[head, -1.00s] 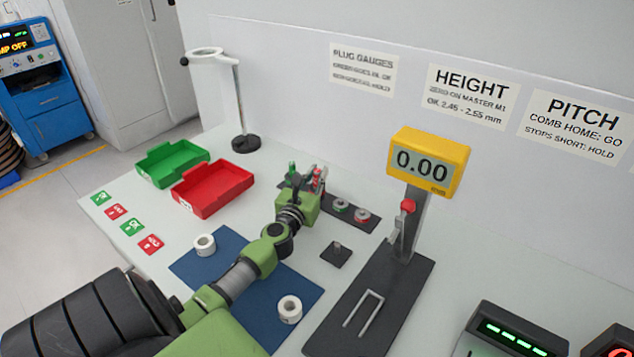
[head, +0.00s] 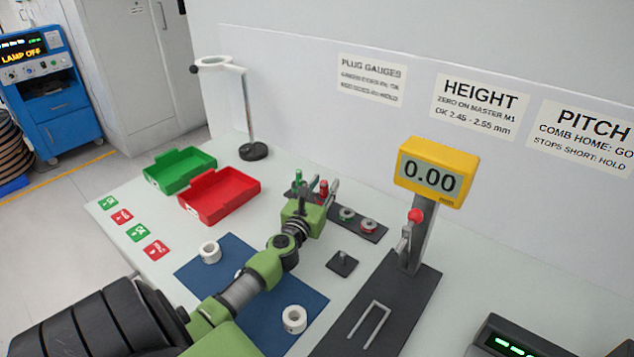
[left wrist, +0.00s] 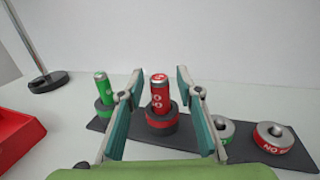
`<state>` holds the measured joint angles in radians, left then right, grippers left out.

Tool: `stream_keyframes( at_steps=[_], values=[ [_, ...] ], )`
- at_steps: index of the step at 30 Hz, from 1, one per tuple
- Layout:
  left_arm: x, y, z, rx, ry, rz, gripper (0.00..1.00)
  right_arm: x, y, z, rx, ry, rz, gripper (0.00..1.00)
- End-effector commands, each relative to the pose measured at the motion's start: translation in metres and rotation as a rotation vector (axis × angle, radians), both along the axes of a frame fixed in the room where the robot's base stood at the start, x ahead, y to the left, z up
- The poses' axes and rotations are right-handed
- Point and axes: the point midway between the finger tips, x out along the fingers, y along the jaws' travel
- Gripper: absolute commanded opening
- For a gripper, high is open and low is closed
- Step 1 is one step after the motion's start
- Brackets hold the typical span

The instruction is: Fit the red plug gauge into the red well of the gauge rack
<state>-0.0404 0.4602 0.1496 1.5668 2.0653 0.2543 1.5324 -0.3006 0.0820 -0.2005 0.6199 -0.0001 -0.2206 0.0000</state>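The red plug gauge (head: 323,187) stands upright in a dark well with a red band (left wrist: 162,127) on the gauge rack (left wrist: 100,125). In the left wrist view the plug (left wrist: 160,92) is between my fingers, with a gap on both sides. My left gripper (head: 318,193) is open around it, and its fingers (left wrist: 156,88) touch nothing that I can see. The plug's lower end is hidden inside the well. A green plug gauge (left wrist: 103,88) stands in the neighbouring well on the left. My right gripper is not in view.
Two ring-shaped pieces, one green-marked (head: 347,214) and one red-marked (head: 368,225), are at the rack's right end. Green (head: 180,168) and red (head: 219,195) trays are to the left. The height gauge (head: 412,240) stands to the right.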

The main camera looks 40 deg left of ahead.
Motion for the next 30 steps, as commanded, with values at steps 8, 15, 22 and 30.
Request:
stream_keyframes(
  at_steps=[8, 15, 22, 30],
  values=[
    [-0.051, -0.021, -0.005, -0.004, 0.005, 0.0, 0.32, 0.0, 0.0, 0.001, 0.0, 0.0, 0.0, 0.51],
    [-0.092, -0.038, -0.005, -0.003, 0.004, 0.001, 0.32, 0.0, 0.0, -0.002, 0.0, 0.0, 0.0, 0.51],
    [-0.108, -0.044, -0.004, -0.001, 0.003, 0.001, 0.32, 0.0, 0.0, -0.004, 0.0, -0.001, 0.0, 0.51],
    [-0.108, -0.044, -0.003, -0.001, 0.002, 0.001, 0.32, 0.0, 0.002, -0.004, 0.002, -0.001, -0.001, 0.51]
  ],
)
